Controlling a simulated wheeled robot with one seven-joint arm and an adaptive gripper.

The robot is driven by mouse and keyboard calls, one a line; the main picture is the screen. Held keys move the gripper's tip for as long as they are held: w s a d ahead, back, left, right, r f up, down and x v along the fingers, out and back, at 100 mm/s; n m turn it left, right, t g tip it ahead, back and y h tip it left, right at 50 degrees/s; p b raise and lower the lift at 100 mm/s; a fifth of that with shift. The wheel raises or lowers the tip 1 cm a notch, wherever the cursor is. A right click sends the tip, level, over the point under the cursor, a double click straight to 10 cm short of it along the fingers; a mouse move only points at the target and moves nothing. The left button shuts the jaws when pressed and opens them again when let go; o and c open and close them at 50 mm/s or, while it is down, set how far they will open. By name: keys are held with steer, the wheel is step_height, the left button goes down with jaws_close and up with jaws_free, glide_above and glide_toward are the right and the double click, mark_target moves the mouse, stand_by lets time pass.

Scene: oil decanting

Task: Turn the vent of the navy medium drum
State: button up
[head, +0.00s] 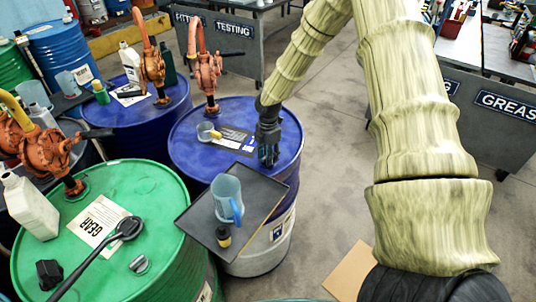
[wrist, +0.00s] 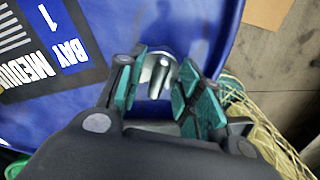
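The navy medium drum (head: 188,142) stands in the middle of the head view, with a dark label on its lid. The wrist view shows its blue lid (wrist: 215,25) and the label (wrist: 45,50) reading "BAY 1 MEDIUM". The silvery vent (wrist: 160,72) shows in the wrist view between the teal finger pads. My gripper (head: 268,155) points down at the right part of the lid. In the wrist view my gripper (wrist: 160,90) is open, its fingers on either side of the vent with gaps visible. The vent is hidden behind my gripper in the head view.
A green drum (head: 140,190) is at left.

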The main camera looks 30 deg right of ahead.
steer(key=shift+w+f, duration=0.2)
steer(key=shift+w, duration=0.05)
steer(key=shift+s+r, duration=0.3)
jaws_close()
steer(key=shift+f, duration=0.1)
steer(key=shift+m, duration=0.3)
steer(key=m, duration=0.3)
steer(key=shift+s+b, duration=0.1)
steer(key=shift+b, duration=0.25)
steer(key=m, duration=0.5)
steer(key=shift+s+f+m+b, duration=0.1)
steer(key=shift+m+b, duration=0.2)
steer(key=shift+b, duration=0.1)
steer(key=m, duration=0.4)
steer(key=shift+a+m+b, duration=0.15)
steer(key=shift+m+b, duration=0.15)
steer(key=m, duration=0.4)
steer(key=shift+s, duration=0.1)
